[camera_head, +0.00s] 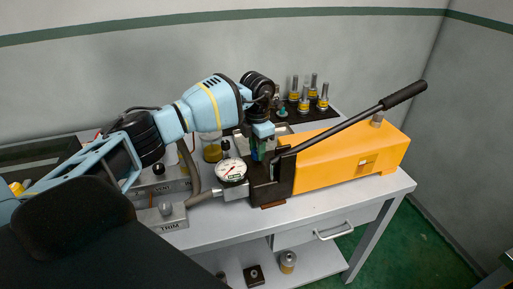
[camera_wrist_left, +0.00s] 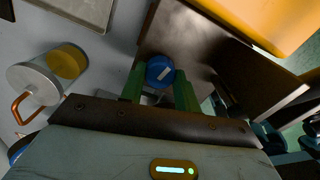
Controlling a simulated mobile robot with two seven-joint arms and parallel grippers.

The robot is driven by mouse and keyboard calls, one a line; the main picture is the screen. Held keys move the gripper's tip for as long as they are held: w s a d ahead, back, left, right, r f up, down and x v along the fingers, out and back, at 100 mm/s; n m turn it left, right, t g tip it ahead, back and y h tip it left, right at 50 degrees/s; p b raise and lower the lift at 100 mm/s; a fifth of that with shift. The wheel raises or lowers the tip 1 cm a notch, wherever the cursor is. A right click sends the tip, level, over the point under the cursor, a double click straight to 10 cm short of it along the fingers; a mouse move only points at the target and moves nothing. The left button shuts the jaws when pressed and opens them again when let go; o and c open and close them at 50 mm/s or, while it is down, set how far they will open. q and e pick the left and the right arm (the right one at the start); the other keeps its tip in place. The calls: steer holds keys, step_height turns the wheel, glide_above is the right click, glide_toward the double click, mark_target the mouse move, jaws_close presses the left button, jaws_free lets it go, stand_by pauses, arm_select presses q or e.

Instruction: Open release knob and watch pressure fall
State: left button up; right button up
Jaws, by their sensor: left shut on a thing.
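The hand pump has an orange body (camera_head: 345,154), a dark block (camera_head: 270,192) at its left end and a long lever with a black grip (camera_head: 403,95). A round white pressure gauge (camera_head: 231,170) with a red needle stands at the block's left. My left gripper (camera_head: 262,155) reaches down over the block from above. In the left wrist view its two green fingers are shut on a round blue knob (camera_wrist_left: 159,71) with a pale mark on top, beside the dark block (camera_wrist_left: 195,45). The knob is mostly hidden by the gripper in the head view. My right gripper is not in view.
Grey boxes marked VENT (camera_head: 163,184) and TRIM (camera_head: 163,217) sit at the left, joined by a hose. Several metal fittings with yellow bands (camera_head: 304,100) stand on a black mat behind. A container with an amber part (camera_wrist_left: 66,62) and copper handle is close to my gripper.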

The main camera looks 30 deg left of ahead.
arm_select(q)
steer(key=o, duration=1)
steer(key=shift+r, duration=3.9)
